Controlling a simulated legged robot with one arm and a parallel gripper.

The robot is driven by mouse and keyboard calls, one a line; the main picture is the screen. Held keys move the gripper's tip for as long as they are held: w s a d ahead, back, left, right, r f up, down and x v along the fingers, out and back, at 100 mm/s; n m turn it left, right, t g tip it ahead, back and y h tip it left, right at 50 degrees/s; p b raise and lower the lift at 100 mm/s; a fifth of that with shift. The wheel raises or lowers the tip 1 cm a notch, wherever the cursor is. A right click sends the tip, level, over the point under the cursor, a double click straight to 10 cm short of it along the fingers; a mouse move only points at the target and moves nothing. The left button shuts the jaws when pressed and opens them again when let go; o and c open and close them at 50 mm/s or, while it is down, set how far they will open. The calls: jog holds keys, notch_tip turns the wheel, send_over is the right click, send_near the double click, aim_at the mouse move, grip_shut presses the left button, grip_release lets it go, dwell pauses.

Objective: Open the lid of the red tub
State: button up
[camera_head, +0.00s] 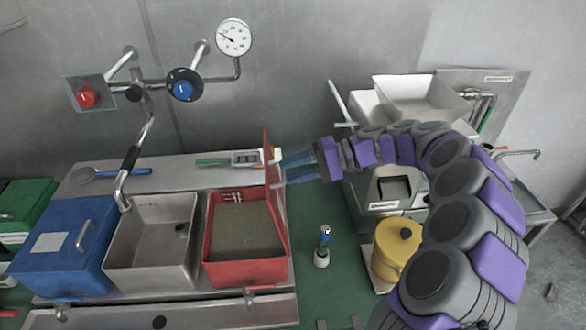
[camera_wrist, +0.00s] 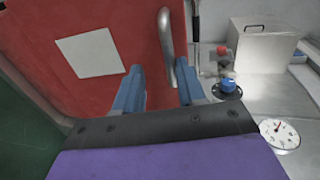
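The red tub (camera_head: 247,273) stands at the right end of the row of bins and holds greyish-brown material. Its red lid (camera_head: 267,146) stands raised, roughly upright, along the tub's right side and shows nearly edge-on. My gripper (camera_head: 286,167) is at the lid's right, outer face. In the wrist view the red lid (camera_wrist: 60,22) fills the left and centre, with a white label on it. The lid's metal handle (camera_wrist: 165,35) shows between the two separated blue fingers of my gripper (camera_wrist: 160,70). I cannot tell whether either finger touches it.
A steel sink (camera_head: 150,240) and a blue bin (camera_head: 62,250) stand left of the tub. A small bottle (camera_head: 322,250) and a yellow pot (camera_head: 396,250) stand to the right. Red (camera_head: 86,96) and blue (camera_head: 182,88) valve knobs and a gauge (camera_head: 233,37) are on the wall.

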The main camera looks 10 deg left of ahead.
jog(key=shift+d+r, duration=0.15)
jog(key=shift+d, duration=0.05)
jog(key=p+v, duration=0.8)
jog(key=v, duration=0.9)
jog(key=shift+d+p, duration=0.15)
jog(key=shift+p, duration=0.2)
dwell(0.6)
